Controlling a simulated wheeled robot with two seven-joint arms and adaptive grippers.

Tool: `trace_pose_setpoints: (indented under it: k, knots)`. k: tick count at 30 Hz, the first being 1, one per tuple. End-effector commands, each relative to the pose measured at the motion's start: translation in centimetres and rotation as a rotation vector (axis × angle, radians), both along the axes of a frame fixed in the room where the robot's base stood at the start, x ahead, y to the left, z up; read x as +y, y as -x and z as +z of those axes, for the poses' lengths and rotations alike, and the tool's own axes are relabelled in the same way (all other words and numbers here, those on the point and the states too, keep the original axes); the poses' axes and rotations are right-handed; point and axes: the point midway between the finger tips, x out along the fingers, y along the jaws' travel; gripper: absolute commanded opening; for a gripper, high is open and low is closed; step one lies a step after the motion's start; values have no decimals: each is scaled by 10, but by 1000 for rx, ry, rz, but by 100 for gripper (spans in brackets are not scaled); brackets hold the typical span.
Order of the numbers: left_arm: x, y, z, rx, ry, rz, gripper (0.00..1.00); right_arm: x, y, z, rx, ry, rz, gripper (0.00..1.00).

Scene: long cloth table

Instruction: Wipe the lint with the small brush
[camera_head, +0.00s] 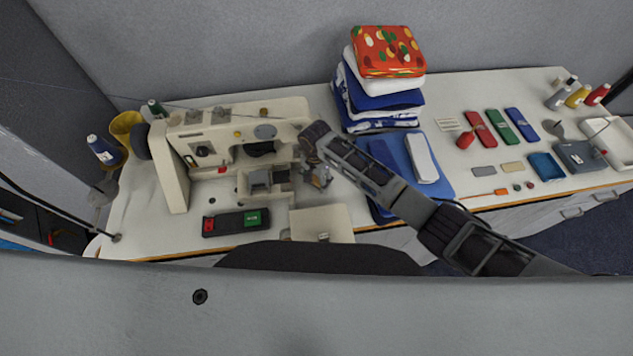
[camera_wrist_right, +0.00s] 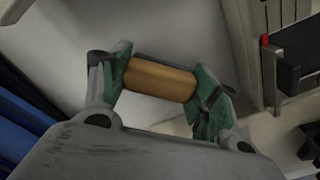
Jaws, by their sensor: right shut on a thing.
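My right gripper (camera_head: 318,178) reaches over the sewing machine's right end in the head view. In the right wrist view, my right gripper (camera_wrist_right: 160,85) is shut on a tan, wood-coloured cylindrical piece (camera_wrist_right: 160,79), which looks like the small brush's handle. The bristles are hidden. The sewing machine (camera_head: 172,165) is cream-coloured and stands on the left of the table, with its open lower part (camera_head: 262,183) just left of my gripper. I cannot make out the lint at this size. My left gripper is not in view.
Folded cloths (camera_head: 385,100) are stacked behind my right arm. Blue cloths (camera_head: 435,187) lie beside it. Small tools and coloured cases (camera_head: 503,125) lie on the right. The white table (camera_head: 140,225) has bare surface at front left.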

Motion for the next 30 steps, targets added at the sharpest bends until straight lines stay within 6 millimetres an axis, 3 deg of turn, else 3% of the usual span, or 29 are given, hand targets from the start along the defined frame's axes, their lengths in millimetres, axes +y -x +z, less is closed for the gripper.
trace_pose_setpoints:
  k: [13,30]
  knots:
    - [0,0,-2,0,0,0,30,1,-6,2,-5,-3,-1,42]
    - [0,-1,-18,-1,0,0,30,11,-36,1,-9,-8,1,42]
